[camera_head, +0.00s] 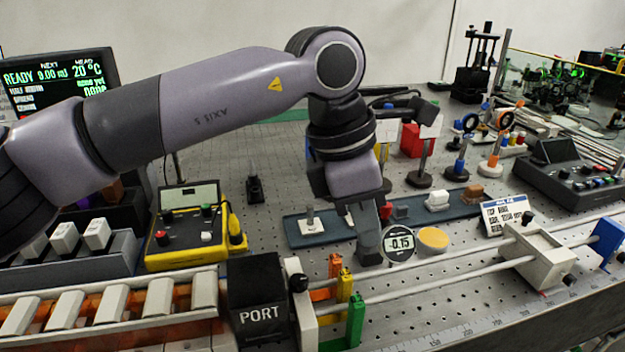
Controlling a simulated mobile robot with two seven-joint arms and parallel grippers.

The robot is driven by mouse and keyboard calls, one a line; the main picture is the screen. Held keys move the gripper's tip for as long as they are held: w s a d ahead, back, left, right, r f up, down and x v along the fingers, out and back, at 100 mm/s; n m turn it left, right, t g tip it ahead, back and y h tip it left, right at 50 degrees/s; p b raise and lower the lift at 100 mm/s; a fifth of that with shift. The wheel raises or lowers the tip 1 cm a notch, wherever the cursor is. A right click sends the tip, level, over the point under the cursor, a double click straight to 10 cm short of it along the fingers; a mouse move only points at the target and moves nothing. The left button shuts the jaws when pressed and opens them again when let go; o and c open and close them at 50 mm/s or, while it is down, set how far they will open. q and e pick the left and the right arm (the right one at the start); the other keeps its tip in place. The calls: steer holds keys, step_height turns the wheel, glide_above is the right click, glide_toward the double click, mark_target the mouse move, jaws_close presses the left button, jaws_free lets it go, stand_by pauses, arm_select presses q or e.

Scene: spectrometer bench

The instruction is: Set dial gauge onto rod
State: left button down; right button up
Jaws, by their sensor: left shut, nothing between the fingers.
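The dial gauge (400,244) has a round white face reading 0.15 and a dark rim. It is just behind the rear pale rod (440,258); whether it touches that rod I cannot tell. A second pale rod (430,287) runs parallel in front. Both rods run from the pale end block (302,305) toward the right. My left gripper (369,258) points down, immediately left of the gauge, with its fingers shut and nothing between them. It looks apart from the gauge or only barely beside it. My right gripper is out of view.
A yellow disc (433,239) lies right of the gauge. A beige carriage (537,255) sits on the rods farther right. Orange, yellow and green clips (343,287) stand left, by the black PORT box (258,300). A dark strip (460,210) with small parts lies behind.

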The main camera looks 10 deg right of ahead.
arm_select(q)
steer(key=shift+s+d, duration=0.2)
steer(key=shift+d, duration=0.2)
stand_by(0.4)
